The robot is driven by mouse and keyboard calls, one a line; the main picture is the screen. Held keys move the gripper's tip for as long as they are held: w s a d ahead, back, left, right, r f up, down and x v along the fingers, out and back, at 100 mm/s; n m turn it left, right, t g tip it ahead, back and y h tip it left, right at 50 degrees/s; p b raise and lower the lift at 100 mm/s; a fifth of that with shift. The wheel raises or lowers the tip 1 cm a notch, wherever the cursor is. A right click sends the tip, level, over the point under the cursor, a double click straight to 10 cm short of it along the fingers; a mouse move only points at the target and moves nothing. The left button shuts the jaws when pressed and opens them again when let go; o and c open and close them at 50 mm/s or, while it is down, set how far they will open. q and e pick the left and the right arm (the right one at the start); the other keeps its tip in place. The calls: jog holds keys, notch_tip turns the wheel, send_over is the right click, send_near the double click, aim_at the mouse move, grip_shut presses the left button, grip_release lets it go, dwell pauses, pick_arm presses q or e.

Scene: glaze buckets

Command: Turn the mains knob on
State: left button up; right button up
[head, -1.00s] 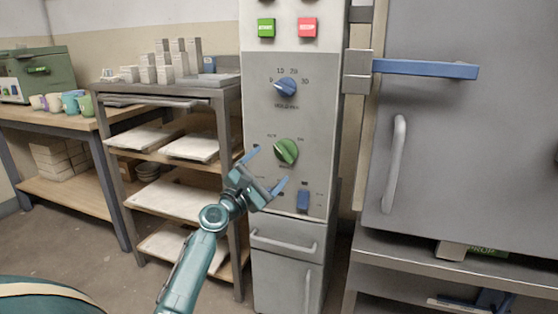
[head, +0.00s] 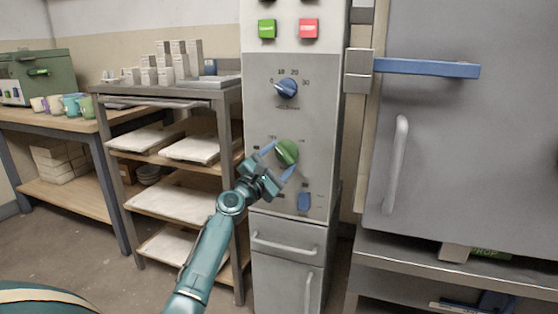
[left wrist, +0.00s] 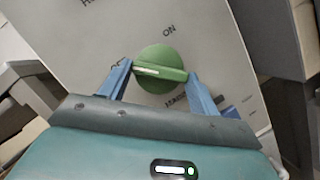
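The mains knob is a round green knob (head: 286,152) with a raised grip bar, on the grey panel of the control cabinet. In the left wrist view the green knob (left wrist: 160,62) shows close up, with an "ON" label above it. Its grip bar lies nearly level there, and its left end points towards a partly hidden label. My left gripper (head: 279,160) is open, with its two blue fingers on either side of the knob. The fingertips are close to the knob's edge; I cannot tell whether they touch. My right gripper is not in view.
A blue dial (head: 287,88) is above the knob, and a blue switch (head: 304,201) is below it. Green (head: 267,29) and red (head: 308,28) buttons sit higher. A kiln door with a blue handle (head: 425,68) is at right. A shelf rack (head: 180,205) stands at left.

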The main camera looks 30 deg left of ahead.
pick_arm(q)
jog(key=c, duration=0.4)
